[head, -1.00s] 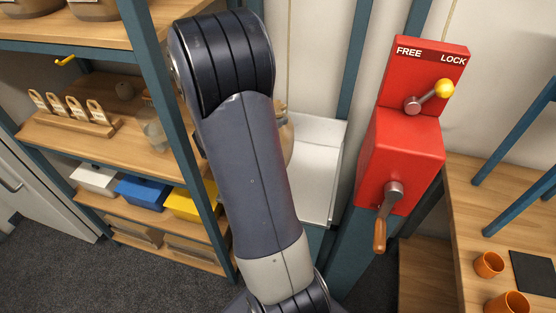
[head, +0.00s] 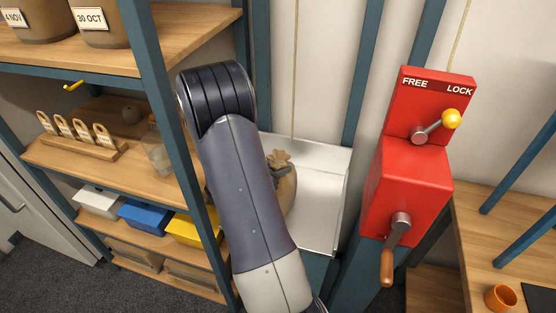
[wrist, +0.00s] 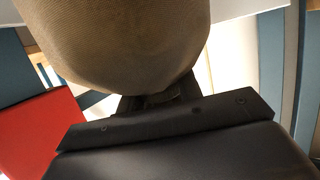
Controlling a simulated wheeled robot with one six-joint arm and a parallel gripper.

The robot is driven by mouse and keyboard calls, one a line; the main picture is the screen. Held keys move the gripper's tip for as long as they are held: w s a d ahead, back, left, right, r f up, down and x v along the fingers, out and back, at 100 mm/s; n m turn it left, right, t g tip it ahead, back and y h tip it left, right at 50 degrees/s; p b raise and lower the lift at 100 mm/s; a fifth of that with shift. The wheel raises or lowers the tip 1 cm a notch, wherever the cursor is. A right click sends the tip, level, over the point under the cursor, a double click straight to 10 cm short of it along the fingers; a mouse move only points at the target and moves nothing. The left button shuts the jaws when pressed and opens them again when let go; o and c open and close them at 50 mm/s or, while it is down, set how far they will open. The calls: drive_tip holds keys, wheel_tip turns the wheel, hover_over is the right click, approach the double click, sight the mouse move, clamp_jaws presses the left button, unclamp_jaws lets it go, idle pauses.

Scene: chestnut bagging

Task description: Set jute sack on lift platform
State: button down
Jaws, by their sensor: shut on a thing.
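The jute sack (head: 287,188) is tan, with a gathered top, and shows partly behind my arm in the head view. It fills the upper middle of the wrist view (wrist: 125,40), close against my gripper (wrist: 155,100). My gripper is shut on the sack; its fingertips are mostly hidden by the sack. The lift platform (head: 322,190) is a white tray with a raised back, between the shelf post and the red box. The sack appears over its left part; whether it touches the surface cannot be told.
A red crank box (head: 408,195) with a yellow-knobbed FREE/LOCK lever (head: 437,126) stands right of the platform. A wooden shelf (head: 110,155) with blue posts holds bins and jars at left. An orange cup (head: 501,298) sits on the right-hand table. The platform's right part is clear.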

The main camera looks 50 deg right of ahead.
drive_tip(key=shift+f, duration=0.35)
drive_tip(key=shift+f, duration=0.15)
drive_tip(key=c, duration=1)
unclamp_jaws()
drive_tip(key=shift+o, duration=0.2)
drive_tip(key=shift+a, duration=0.15)
drive_tip(key=v, duration=1.2)
drive_tip(key=shift+b, duration=0.45)
